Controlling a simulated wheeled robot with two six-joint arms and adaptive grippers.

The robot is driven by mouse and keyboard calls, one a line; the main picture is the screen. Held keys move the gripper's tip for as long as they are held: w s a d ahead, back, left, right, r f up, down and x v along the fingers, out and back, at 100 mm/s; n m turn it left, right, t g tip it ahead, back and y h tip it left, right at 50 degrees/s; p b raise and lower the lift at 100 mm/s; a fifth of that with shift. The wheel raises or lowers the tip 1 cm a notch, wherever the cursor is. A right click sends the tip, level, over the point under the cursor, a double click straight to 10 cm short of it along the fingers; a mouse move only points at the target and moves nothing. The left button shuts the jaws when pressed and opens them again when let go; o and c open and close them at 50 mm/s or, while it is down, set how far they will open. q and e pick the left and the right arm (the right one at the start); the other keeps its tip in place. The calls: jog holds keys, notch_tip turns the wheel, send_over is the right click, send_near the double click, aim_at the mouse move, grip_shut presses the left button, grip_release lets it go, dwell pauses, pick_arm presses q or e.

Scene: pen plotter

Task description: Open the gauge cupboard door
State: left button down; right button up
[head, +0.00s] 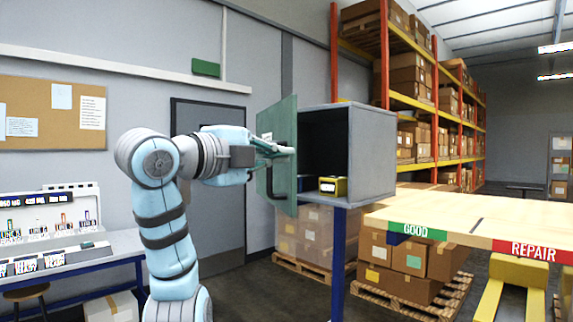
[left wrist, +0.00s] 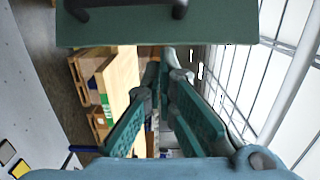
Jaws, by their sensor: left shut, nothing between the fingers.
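The gauge cupboard (head: 372,150) is a grey box on a blue post, and its dark interior is visible. Its green door (head: 284,122) stands swung open at the left side of the box. A dark handle (head: 269,184) is on the door. In the left wrist view the door panel (left wrist: 225,32) and its handle (left wrist: 125,8) cross the top. My left gripper (head: 288,150) is shut and empty, with its fingertips in front of the door near the cupboard's opening; I cannot tell whether they touch it. The fingers also show in the left wrist view (left wrist: 163,65). My right gripper is out of view.
A yellow and black gauge (head: 333,186) sits inside the cupboard near the front. A wooden table (head: 470,212) with GOOD and REPAIR labels stands to the right. A workbench (head: 110,250) is at the left. Boxes on pallets (head: 410,262) fill the floor behind.

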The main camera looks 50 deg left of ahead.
pick_arm(q)
jog(key=w+p, duration=0.1)
jog(key=w, duration=0.8)
jog(key=shift+a, duration=0.3)
jog(key=shift+w+f, duration=0.1)
jog(key=shift+f, duration=0.05)
